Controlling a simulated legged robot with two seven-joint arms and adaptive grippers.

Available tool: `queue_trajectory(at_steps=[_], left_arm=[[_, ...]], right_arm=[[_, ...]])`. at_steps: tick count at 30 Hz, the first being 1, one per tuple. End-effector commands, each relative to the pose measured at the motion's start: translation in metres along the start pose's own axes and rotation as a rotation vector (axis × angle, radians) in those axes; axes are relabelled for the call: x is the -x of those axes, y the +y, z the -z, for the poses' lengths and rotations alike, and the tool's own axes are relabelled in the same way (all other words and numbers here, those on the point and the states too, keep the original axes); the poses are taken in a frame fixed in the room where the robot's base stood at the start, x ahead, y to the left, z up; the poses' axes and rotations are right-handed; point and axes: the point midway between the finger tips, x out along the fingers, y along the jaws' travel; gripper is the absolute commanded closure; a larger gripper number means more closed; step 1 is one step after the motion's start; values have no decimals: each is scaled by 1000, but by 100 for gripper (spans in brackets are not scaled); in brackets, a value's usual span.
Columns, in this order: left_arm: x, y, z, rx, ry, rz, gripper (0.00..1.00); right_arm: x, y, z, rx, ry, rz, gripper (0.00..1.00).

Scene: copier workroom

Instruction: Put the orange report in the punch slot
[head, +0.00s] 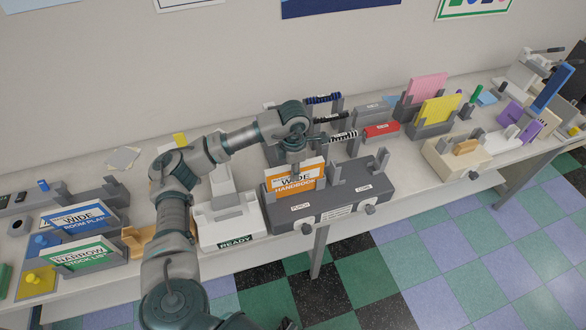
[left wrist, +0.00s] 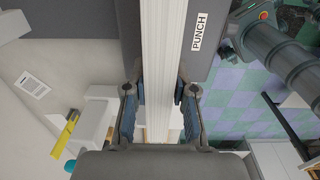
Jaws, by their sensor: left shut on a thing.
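The orange report (head: 295,177), labelled as a wide handbook, stands upright at the left part of the dark grey punch machine (head: 330,203), by the PUNCH label. I cannot tell whether its lower edge is inside the punch slot. My left gripper (head: 295,165) comes from above and is shut on the report's upper part. In the left wrist view the report (left wrist: 162,60) shows edge-on as a thick white block between the fingers (left wrist: 160,105), with the PUNCH label (left wrist: 200,32) beside it. My right gripper is not in view.
A blue report (head: 80,216) and a green report (head: 78,256) stand in holders at the left. A white READY unit (head: 228,222) is left of the punch. Pink (head: 427,87) and yellow (head: 437,110) reports stand at the right. A red block (head: 381,130) lies behind the machine.

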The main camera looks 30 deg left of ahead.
Motion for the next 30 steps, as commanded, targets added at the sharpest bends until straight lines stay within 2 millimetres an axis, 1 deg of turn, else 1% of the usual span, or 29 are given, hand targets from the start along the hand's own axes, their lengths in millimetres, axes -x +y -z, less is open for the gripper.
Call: queue_trajectory(at_steps=[7, 8, 9, 11, 12, 20, 23, 26, 29, 30], left_arm=[[-6, 0, 0, 0, -1, 0, 100], [-6, 0, 0, 0, -1, 0, 72], [-6, 0, 0, 0, -1, -1, 62], [-5, 0, 0, 0, -1, -1, 47], [-5, 0, 0, 0, -1, -1, 45], [-6, 0, 0, 0, 0, 0, 45], [1, 0, -1, 0, -2, -1, 45], [16, 0, -1, 0, -4, -1, 45], [38, 1, -1, 0, -5, -2, 45], [48, 1, -1, 1, -5, -2, 45]], right_arm=[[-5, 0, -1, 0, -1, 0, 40], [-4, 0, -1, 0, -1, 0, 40], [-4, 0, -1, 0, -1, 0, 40], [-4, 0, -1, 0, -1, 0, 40], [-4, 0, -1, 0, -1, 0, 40], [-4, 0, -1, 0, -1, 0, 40], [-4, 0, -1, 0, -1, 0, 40], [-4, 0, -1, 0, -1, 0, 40], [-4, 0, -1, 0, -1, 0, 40], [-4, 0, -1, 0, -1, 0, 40]])
